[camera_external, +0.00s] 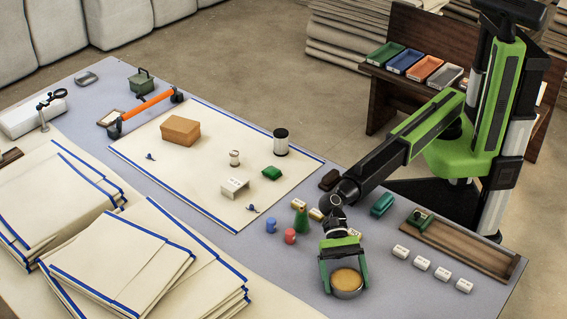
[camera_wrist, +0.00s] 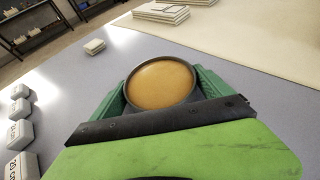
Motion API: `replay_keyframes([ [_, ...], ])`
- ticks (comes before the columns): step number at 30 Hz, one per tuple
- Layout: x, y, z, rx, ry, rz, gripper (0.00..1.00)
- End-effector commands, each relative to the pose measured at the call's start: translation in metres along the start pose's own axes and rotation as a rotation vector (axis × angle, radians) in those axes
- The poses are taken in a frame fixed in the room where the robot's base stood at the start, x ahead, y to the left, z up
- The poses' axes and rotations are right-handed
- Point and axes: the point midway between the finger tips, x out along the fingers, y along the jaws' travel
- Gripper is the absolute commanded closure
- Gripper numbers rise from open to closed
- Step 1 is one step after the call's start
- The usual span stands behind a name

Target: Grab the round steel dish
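The round steel dish (camera_external: 347,294) has a dark metal rim and a tan-orange surface inside. It is near the front edge of the table. My gripper (camera_external: 346,277) has its green fingers on either side of the dish, close against its wall. In the wrist view the dish (camera_wrist: 161,84) sits upright between the fingers of my gripper (camera_wrist: 161,92), with the rim in full view. The fingers look shut on it. I cannot tell whether its bottom touches the table.
Several white labelled blocks (camera_external: 421,263) stand right of the dish, by a wooden tray (camera_external: 470,250). Red (camera_external: 290,236) and blue (camera_external: 271,225) cylinders and a green cone (camera_external: 301,221) stand behind left. Folded cloths (camera_external: 130,262) fill the left. Grey table (camera_external: 290,275) is clear left of the dish.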

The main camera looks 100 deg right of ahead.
Motion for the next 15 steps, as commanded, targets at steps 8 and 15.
replay_keyframes([
  [8,-0.0003,-0.0001,-0.0001,0.000,0.000,0.000,0.48],
  [15,-0.0004,-0.0001,-0.0002,0.000,0.000,0.000,0.80],
])
